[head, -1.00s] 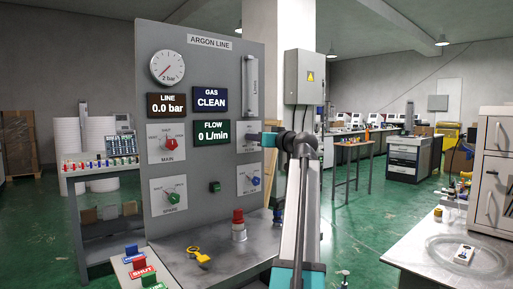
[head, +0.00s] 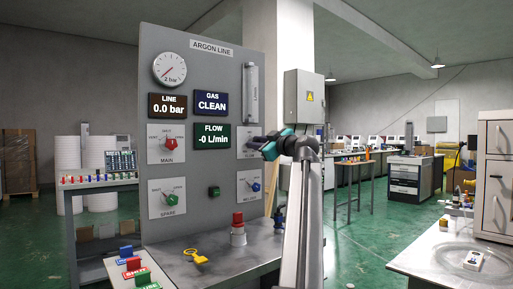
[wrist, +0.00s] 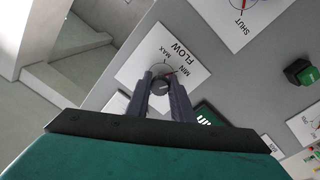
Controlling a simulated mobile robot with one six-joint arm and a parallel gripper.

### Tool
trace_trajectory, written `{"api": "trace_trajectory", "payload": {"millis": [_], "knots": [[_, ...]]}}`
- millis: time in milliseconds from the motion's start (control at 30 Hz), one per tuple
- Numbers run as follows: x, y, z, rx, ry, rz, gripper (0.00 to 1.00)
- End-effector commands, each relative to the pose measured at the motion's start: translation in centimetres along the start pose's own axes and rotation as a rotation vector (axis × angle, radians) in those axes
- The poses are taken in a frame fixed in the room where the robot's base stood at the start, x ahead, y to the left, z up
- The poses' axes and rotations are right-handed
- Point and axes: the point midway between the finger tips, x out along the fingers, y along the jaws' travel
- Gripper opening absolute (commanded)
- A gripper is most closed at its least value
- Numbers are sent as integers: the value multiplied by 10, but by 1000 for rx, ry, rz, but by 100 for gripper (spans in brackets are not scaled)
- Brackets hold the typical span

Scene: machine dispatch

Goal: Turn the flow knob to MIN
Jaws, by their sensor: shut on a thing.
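The flow knob (wrist: 159,88) is a small dark round knob on a white plate (wrist: 138,66) marked FLOW, MAX and MIN. My gripper (wrist: 161,79) is shut on the knob, one finger on each side. In the head view my gripper (head: 256,143) is at the panel's right side and hides the knob. The green flow display (head: 211,136) reads -0 L/min.
The grey argon panel (head: 228,75) carries a gauge (head: 170,69), a MAIN knob (head: 170,144), a SPARE knob (head: 169,198) and a blue knob (head: 255,187) below my gripper. A red button (head: 238,219) and a yellow key-like item (head: 194,255) are on the bench below.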

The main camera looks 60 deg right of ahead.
Motion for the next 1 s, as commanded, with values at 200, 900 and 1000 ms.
{"api": "trace_trajectory", "payload": {"millis": [200, 900, 1000], "knots": [[0, 0, 1, -11, -2, 1, 0], [-2, 0, 0, -8, 0, 1, 39], [-7, 0, 0, -8, 0, 1, 39]]}}
